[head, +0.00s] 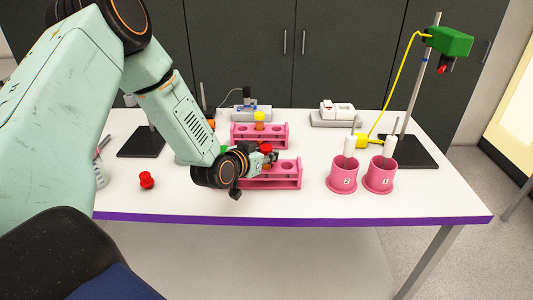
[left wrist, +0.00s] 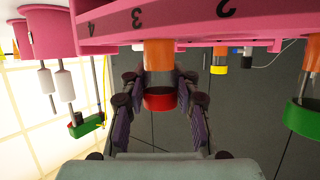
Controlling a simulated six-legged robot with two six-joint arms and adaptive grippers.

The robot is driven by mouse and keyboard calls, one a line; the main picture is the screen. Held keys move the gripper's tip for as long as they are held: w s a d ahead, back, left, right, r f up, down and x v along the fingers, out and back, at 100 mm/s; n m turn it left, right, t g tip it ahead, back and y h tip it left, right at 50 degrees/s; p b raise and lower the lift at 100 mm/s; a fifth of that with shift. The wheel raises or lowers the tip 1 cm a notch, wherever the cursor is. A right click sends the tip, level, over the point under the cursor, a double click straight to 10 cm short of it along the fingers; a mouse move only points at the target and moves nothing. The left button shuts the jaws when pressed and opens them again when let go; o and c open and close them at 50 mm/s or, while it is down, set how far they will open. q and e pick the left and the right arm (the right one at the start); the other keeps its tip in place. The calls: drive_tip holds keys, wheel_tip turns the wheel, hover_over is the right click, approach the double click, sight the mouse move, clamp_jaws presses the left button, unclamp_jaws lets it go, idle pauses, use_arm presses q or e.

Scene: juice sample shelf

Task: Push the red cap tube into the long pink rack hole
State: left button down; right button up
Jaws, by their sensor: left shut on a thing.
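The red cap tube shows in the left wrist view, which is upside down, with its red cap (left wrist: 160,100) and orange body (left wrist: 158,55). My left gripper (left wrist: 160,108) is shut on it at the cap. The body meets the edge of the numbered pink rack (left wrist: 110,25); I cannot tell how deep it sits in a hole. My right gripper is not in view.
A second pink rack (head: 278,142) behind holds a yellow-capped tube (head: 259,121). A green cap (left wrist: 305,115) is close beside the gripper. A loose red item (head: 147,180) lies left; two pink cups (head: 343,180) stand right. The table front is clear.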

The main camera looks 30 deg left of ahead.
use_arm(q)
drive_tip(key=shift+f, duration=0.1)
drive_tip(key=c, duration=0.9)
unclamp_jaws()
drive_tip(key=shift+v, duration=3.7)
